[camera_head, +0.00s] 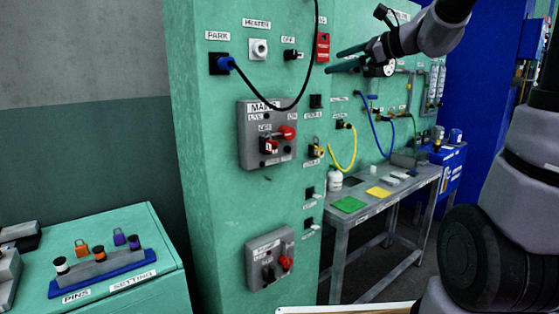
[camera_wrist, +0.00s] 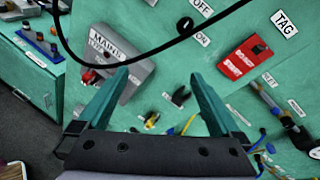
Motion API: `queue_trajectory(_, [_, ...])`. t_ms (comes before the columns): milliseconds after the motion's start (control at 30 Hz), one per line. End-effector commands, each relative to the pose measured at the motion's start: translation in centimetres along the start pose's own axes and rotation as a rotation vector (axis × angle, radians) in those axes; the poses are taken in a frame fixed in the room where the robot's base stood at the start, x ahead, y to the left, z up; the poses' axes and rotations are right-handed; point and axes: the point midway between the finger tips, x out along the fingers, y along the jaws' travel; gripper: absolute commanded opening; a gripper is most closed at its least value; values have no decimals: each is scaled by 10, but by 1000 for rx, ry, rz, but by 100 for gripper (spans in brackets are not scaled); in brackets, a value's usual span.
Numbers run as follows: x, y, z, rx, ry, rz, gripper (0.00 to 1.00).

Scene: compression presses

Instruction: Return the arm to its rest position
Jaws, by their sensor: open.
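My gripper (camera_head: 349,58) is raised at the upper middle of the head view, in front of the green press cabinet (camera_head: 215,160). Its two green fingers are apart with nothing between them. In the wrist view my gripper (camera_wrist: 155,85) also shows open and empty, facing the panel. My arm comes in from the upper right and the right edge of the head view. A black cable (camera_head: 278,108) with a blue plug (camera_head: 225,63) at the PARK socket loops close to the gripper; in the wrist view the cable (camera_wrist: 150,58) crosses above the fingers.
A grey MAIN box (camera_head: 247,138) with red parts and a red tag (camera_head: 323,46) are on the panel. A metal bench (camera_head: 370,212) with coloured mats stands right. A green cabinet (camera_head: 160,265) with a pin rack is at lower left. A blue wall is behind.

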Motion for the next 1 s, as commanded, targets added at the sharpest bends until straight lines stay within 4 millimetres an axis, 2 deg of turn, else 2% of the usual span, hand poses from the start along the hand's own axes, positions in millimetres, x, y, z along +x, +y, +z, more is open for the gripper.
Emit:
queue_trajectory(33, [-12,31,6,-143,51,66,100])
queue_trajectory(100, [-30,70,1,-353,132,164,100])
queue_trajectory(200, [-60,116,-13,-659,246,300,100])
queue_trajectory(333, [-104,155,-38,-1038,383,461,100])
queue_trajectory(500, [-148,174,-63,-1395,516,615,100])
queue_trajectory(600, [-162,176,-70,-1505,560,665,100])
queue_trajectory(733, [-169,177,-74,-1556,580,691,100])
queue_trajectory(1000, [-168,176,-74,-1554,581,691,100])
